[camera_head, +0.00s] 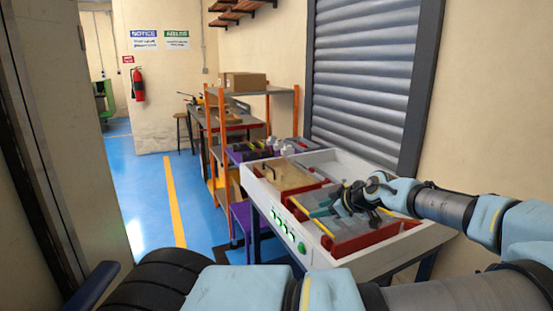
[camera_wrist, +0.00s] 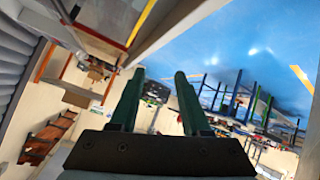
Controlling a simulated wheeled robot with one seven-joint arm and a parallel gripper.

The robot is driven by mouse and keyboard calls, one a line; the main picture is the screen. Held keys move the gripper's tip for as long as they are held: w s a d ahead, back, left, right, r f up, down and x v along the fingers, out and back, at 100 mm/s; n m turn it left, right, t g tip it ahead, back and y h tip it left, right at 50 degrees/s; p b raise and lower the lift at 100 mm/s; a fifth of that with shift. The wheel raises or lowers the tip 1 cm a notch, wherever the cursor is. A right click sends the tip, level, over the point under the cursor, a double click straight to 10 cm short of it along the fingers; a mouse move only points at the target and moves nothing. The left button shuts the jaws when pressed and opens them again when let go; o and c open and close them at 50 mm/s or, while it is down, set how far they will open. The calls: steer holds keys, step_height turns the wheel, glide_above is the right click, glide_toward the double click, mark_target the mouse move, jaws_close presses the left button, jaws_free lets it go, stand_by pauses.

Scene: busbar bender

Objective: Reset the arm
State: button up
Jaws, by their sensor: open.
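My gripper (camera_head: 326,208) is at the end of my arm, above the white machine bench (camera_head: 272,206) in the head view. In the wrist view its two dark green fingers (camera_wrist: 160,75) stand apart with nothing between them. The gripper is open and empty. The wrist view is tilted and looks past the fingers into the room, with blue floor at the upper right. The bench has a red-edged bay (camera_head: 374,240) below the gripper and green buttons along its front. My gripper and arm hide part of the bay.
A shutter (camera_head: 365,75) and wall stand close behind the bench. An orange-framed shelf (camera_head: 210,130) with a cardboard box (camera_head: 243,82) stands beyond its left end. A purple stand (camera_head: 242,218) is beside the bench. Blue floor (camera_head: 145,200) is clear at the left.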

steer(key=a+f+n+g+h+b, duration=0.1)
steer(key=a+f+n, duration=0.35)
steer(key=n, duration=0.45)
steer(key=s+a+f+n+g+h+b, duration=0.1)
steer(key=a+f+n+g+b, duration=0.15)
steer(key=a+n, duration=0.5)
steer(key=a+f+n+g+h, duration=0.1)
steer(key=a+f+n, duration=0.25)
steer(key=n, duration=0.75)
steer(key=s+a+r+n+g+h+b, duration=0.1)
steer(key=s+n, duration=0.6)
steer(key=n, duration=0.9)
steer(key=s+a+r+n+g+h+b, duration=0.1)
steer(key=s+r+n+b, duration=0.3)
steer(key=n, duration=1.2)
steer(key=s+a+r+h, duration=0.1)
steer(key=s+r, duration=0.1)
steer(key=s, duration=0.2)
steer(key=shift+s+a+r+g, duration=0.15)
steer(key=shift+a+r+g, duration=0.05)
steer(key=shift+a+g, duration=0.2)
